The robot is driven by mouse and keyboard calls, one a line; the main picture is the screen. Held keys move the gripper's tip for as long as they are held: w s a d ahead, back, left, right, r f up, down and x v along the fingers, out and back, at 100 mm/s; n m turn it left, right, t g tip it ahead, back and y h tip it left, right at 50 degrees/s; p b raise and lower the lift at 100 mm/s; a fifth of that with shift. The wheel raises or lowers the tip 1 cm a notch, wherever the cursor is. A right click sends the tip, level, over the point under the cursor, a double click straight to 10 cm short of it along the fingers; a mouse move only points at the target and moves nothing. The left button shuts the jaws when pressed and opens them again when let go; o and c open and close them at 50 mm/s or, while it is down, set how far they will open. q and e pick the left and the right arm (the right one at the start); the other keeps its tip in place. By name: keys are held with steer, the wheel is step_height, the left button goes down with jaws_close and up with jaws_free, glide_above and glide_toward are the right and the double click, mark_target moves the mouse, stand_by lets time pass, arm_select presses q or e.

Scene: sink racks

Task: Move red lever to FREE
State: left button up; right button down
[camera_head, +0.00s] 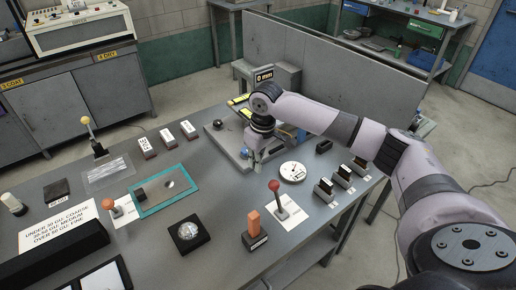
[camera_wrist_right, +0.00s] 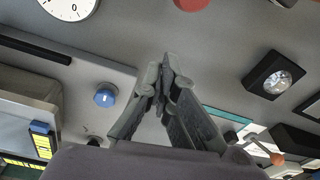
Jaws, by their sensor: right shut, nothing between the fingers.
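A lever with a red ball knob (camera_head: 273,185) stands on a white card (camera_head: 291,212) near the middle of the bench's right half; the card's lettering is too small to read. A red round shape (camera_wrist_right: 190,3), seemingly this knob, is cut off at the top edge of the right wrist view. My right gripper (camera_head: 254,156) is behind the red lever in the head view, apart from it, over the grey fixture's edge. Its fingers (camera_wrist_right: 166,68) are shut and empty in the right wrist view. My left gripper is not in view.
A white dial (camera_head: 293,171) lies between the gripper and several dark card blocks (camera_head: 324,190). A lever with an orange knob (camera_head: 106,204) and a teal frame (camera_head: 150,208) are at left. A grey fixture (camera_head: 222,138) stands behind.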

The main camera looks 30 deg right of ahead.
mark_target(276, 197)
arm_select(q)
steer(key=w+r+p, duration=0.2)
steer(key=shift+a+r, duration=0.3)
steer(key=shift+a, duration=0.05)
arm_select(e)
steer(key=s, duration=0.1)
steer(key=s+f, duration=0.1)
steer(key=s, duration=0.1)
steer(key=shift+s+d+f, duration=0.15)
steer(key=shift+d+f, duration=0.15)
steer(key=shift+d, duration=0.1)
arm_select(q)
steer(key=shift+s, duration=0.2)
